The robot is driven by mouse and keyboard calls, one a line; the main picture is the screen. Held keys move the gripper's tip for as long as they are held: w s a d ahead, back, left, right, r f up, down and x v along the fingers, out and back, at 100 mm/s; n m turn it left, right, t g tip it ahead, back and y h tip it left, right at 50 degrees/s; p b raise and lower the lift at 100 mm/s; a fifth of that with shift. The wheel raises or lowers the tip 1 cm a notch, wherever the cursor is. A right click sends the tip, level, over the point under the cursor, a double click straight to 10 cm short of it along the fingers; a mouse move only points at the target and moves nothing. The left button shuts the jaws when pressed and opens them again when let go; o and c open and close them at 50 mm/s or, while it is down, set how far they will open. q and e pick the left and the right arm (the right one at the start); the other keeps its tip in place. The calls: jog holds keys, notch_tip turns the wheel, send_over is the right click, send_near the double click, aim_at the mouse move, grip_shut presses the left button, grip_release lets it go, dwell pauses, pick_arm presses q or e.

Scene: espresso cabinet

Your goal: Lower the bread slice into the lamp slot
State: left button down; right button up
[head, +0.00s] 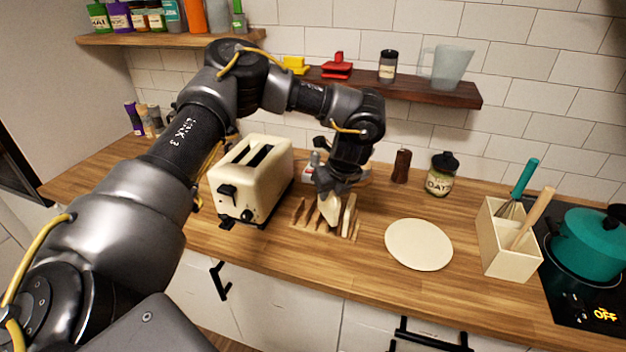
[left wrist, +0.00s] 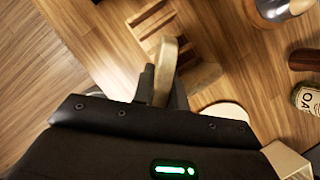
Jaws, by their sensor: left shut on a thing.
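My left gripper (head: 333,194) points down over a slotted wooden rack (head: 325,233) on the counter. It is shut on a pale bread slice (left wrist: 165,72), which stands on edge between the fingers in the left wrist view. In the head view the slice (head: 329,213) is partly hidden by the gripper, and I cannot tell whether its lower edge is clear of the rack. A cream toaster (head: 262,180) stands left of the rack, with two dark, empty-looking slots on top. I cannot make out a lamp by either slot. My right gripper is not in view.
A round white plate (head: 419,244) lies right of the rack. Behind are a brown shaker (head: 401,166) and an oats jar (head: 441,174). A utensil box (head: 508,249) and a teal pot (head: 588,246) stand further right. A dark shelf (head: 420,91) hangs above.

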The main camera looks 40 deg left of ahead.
pick_arm(q)
jog(key=s+d+n+g+h+b, duration=0.1)
jog(key=s+d+n, duration=0.4)
jog(key=n, duration=0.6)
jog(key=s+d+f+n+g+h+b, duration=0.1)
jog(key=s+d+n+g+h+b, duration=0.1)
jog(key=s+d+n+g, duration=0.3)
jog(key=d+n+h, duration=0.1)
jog(key=d+n, duration=0.2)
jog(key=n, duration=0.4)
jog(key=shift+d+n+h, duration=0.25)
jog(key=shift+n+h, duration=0.05)
